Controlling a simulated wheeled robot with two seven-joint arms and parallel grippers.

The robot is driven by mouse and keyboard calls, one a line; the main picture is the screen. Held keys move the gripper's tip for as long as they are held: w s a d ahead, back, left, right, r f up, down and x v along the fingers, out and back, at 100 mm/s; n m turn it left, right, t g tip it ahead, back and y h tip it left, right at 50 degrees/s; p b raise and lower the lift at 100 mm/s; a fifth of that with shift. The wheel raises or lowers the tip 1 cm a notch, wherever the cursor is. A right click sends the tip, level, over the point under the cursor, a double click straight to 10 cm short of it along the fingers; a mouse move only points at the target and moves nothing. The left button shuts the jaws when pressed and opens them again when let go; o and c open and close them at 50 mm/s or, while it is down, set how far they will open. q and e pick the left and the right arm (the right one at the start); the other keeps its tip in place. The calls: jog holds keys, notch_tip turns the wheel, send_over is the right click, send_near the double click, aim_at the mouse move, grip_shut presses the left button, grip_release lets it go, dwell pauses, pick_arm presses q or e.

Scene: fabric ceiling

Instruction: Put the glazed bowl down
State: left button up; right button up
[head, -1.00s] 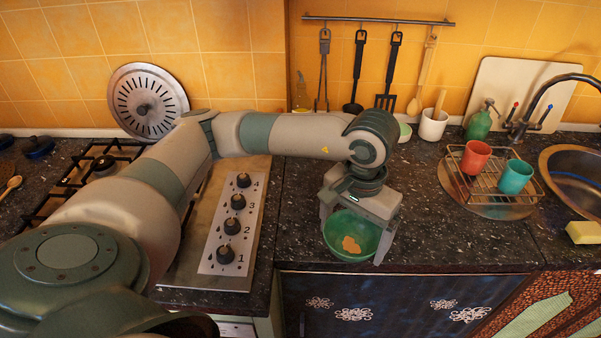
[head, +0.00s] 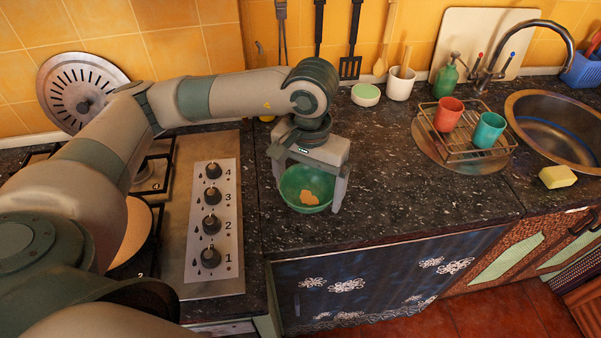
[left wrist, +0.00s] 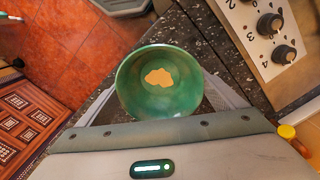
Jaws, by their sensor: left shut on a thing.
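The glazed bowl (head: 296,195) is green with a tan patch inside. My left gripper (head: 309,190) is shut on it, with one finger on each side. The bowl is over the dark speckled counter (head: 400,200), just right of the stove panel; I cannot tell whether its base touches the counter. In the left wrist view the bowl (left wrist: 150,95) sits upright between the fingers, its inside facing the camera. My right gripper is not in view.
The stove's knob panel (head: 212,220) is left of the bowl. A wire rack (head: 465,140) with a red cup (head: 448,114) and a teal cup (head: 488,130) stands right, by the sink (head: 560,130). The counter between is clear.

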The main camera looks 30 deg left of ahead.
aim_at(301, 179)
pick_arm(q)
jog(key=a+n+p, duration=0.1)
jog(key=n+p, duration=0.1)
jog(key=w+n+p, duration=0.1)
jog(key=n+p, duration=0.1)
jog(key=w+a+n+p, duration=0.1)
jog(key=n+p, duration=0.1)
jog(key=shift+w+a+n, duration=0.25)
jog(key=shift+a+n, duration=0.1)
jog(key=shift+n, duration=0.05)
jog(key=shift+w+a+f+n+p, duration=0.1)
jog(key=shift+a+f+n+p, duration=0.15)
jog(key=shift+f+n+p, duration=0.2)
jog(key=shift+f+b, duration=0.15)
jog(key=shift+b, duration=0.85)
notch_tip(301, 179, down, 4)
jog(key=b, duration=0.5)
jog(key=shift+f, duration=0.15)
jog(key=shift+f+b, duration=0.7)
jog(key=shift+b, duration=0.45)
